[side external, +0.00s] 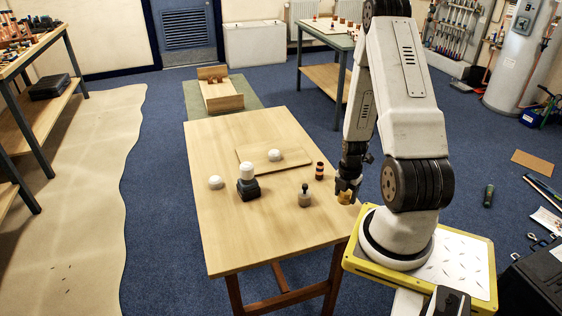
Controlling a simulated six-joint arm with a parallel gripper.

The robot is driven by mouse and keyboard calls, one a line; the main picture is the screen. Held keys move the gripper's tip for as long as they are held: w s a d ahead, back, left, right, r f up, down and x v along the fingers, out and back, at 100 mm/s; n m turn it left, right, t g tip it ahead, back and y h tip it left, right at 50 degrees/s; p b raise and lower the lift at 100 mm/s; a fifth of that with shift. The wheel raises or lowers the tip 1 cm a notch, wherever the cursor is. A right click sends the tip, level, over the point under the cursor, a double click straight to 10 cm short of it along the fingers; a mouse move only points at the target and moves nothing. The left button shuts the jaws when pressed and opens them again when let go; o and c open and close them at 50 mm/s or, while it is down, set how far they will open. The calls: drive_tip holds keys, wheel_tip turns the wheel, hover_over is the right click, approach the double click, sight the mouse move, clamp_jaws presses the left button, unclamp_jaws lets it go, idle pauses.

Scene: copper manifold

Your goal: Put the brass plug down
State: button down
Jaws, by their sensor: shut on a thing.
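My gripper (347,188) is shut on the brass plug (346,198), a small golden piece showing below the fingers. The gripper points down near the right edge of the wooden table (240,235). I cannot tell whether the plug touches the tabletop or hangs just above it. The fingers hide the upper part of the plug.
A small metal piece with a black knob (305,198) and a dark, copper-banded cylinder (320,171) stand left of my gripper. Farther left are a black block with a white top (249,187), a white dome (215,182) and a flat board (255,163) bearing another dome. The front tabletop is clear.

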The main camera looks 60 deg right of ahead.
sight(342, 213)
drive_tip(key=shift+f, duration=0.75)
drive_tip(key=shift+f, duration=1.8)
drive_tip(key=shift+f, duration=0.15)
unclamp_jaws()
drive_tip(key=shift+r, duration=6.15)
